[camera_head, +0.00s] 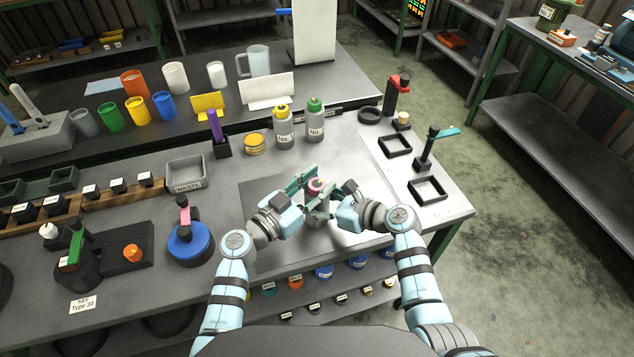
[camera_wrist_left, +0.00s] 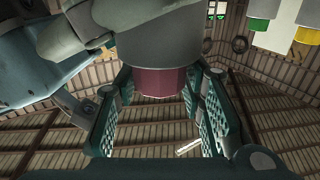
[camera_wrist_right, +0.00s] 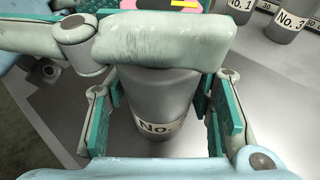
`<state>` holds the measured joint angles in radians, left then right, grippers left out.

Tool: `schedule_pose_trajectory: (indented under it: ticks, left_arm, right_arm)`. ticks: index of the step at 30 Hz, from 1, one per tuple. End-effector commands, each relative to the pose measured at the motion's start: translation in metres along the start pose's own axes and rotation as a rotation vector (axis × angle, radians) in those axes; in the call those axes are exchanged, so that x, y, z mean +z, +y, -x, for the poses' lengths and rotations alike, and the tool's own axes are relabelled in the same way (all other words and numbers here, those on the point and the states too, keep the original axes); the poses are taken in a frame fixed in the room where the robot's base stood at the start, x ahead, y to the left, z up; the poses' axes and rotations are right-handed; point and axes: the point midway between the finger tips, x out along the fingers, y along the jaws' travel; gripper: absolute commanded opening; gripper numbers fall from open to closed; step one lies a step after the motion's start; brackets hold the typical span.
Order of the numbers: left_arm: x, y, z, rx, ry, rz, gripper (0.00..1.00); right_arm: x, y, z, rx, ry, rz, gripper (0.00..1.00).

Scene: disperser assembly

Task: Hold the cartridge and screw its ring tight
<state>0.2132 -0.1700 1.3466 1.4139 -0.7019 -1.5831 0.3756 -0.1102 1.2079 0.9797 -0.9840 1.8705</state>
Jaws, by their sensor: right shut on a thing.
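The grey cartridge (camera_wrist_right: 160,100) stands upright with a partly hidden "No." label. It shows low and small in the head view, between my two grippers. Its pink ring (camera_head: 315,187) is at its top, and it shows dark pink in the left wrist view (camera_wrist_left: 163,83). My right gripper (camera_head: 320,213) is shut around the cartridge body, with a finger on each side in the right wrist view (camera_wrist_right: 165,125). My left gripper (camera_head: 305,182) is open at ring height. Its fingers stand on both sides of the ring, with gaps visible in the left wrist view (camera_wrist_left: 160,120).
Two numbered bottles with a yellow (camera_head: 282,108) and a green cap (camera_head: 315,104) stand behind. A grey waste bin (camera_head: 187,172) and a blue round device (camera_head: 188,246) are to the left. Black square frames (camera_head: 427,189) and stands are at the right table edge.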

Motion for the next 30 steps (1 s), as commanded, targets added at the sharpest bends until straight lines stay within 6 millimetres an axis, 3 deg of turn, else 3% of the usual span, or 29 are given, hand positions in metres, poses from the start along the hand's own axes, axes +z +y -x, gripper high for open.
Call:
schedule_pose_trajectory:
  ticks: [1,5,14,22,23,24,27,30]
  left_arm:
    - [0.0001,-0.0001,0.0001,0.000,0.000,0.000,0.23]
    - [0.0001,-0.0002,0.0002,0.000,0.000,0.000,0.04]
    - [0.0002,-0.0012,-0.0003,0.238,-0.002,-0.002,0.04]
    - [0.0004,-0.0007,0.0007,0.253,-0.001,0.000,0.04]
    - [0.0005,-0.0007,0.0007,0.253,-0.001,0.000,0.35]
    - [0.0005,-0.0007,0.0006,0.252,-0.001,0.000,0.41]
    - [0.0004,-0.0004,0.0005,0.253,-0.001,0.000,0.53]
    - [0.0003,-0.0003,0.0004,0.253,0.000,0.000,0.53]
  right_arm:
    - [0.0000,0.0002,-0.0001,0.001,0.000,-0.001,0.01]
    - [0.0000,0.0003,-0.0001,0.001,0.000,-0.001,0.01]
    - [0.0002,0.0005,-0.0001,0.002,-0.001,0.000,0.01]
    - [0.0001,0.0007,-0.0003,0.002,0.000,-0.001,0.01]
    - [0.0001,0.0006,-0.0003,0.002,0.000,-0.001,0.01]
    - [0.0001,0.0006,-0.0002,0.002,0.000,-0.001,0.01]
    - [-0.0001,0.0005,-0.0001,0.002,0.000,-0.001,0.01]
    - [-0.0002,0.0004,-0.0001,0.001,0.000,-0.001,0.01]
